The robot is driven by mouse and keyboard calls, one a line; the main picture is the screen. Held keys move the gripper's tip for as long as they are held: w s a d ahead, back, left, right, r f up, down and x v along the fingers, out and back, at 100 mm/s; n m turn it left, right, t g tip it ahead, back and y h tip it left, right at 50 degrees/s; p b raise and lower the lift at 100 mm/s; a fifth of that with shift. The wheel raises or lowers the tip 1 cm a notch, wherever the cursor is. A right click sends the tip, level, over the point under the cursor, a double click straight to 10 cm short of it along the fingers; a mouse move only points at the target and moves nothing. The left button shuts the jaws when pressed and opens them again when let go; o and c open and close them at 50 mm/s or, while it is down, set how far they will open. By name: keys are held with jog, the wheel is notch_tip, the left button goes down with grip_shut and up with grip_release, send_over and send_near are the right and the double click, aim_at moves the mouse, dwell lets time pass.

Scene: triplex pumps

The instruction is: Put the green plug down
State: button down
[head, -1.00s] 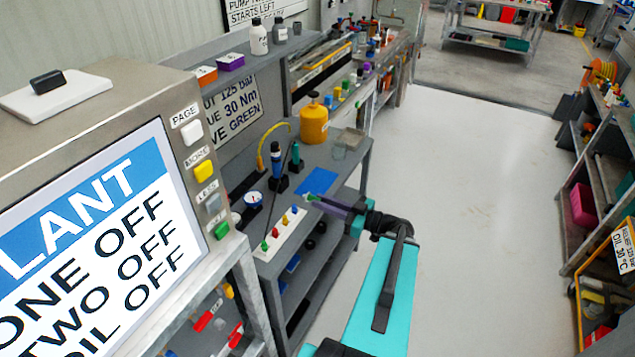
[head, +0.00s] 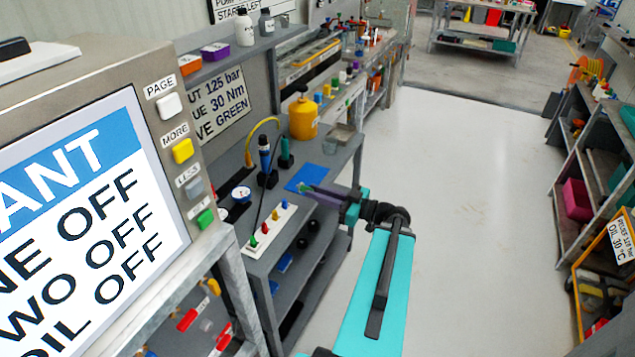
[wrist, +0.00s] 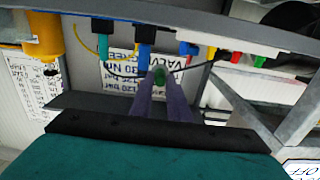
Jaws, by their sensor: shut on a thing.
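My gripper (head: 308,190) is shut on a green plug (wrist: 160,76), which shows between the purple fingertips in the wrist view. In the head view, the small green tip appears over the near edge of a blue mat (head: 298,177) on the grey bench. I cannot tell how high it is above the bench. A white strip (head: 256,249) to the left of my gripper carries a green, a red, a yellow and a blue plug. The wrist view is upside down and shows the bench from low down.
A yellow canister (head: 303,118), a blue-and-black upright tool (head: 265,160) and a dial gauge (head: 241,194) stand on the bench. A large screen panel (head: 85,200) is at the near left. Open floor (head: 460,200) lies to the right.

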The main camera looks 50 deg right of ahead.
jog(key=shift+w+d+f+b, duration=0.25)
jog(key=shift+w+d+b, duration=0.15)
jog(key=shift+b, duration=4.3)
jog(key=b, duration=0.4)
send_over(318, 182)
jog(key=shift+d+f, duration=0.1)
jog(key=shift+f, duration=0.35)
jog(key=shift+f, duration=1.75)
jog(key=shift+f+b, duration=0.55)
jog(key=shift+b, duration=0.2)
jog(key=c, duration=1.7)
grip_release()
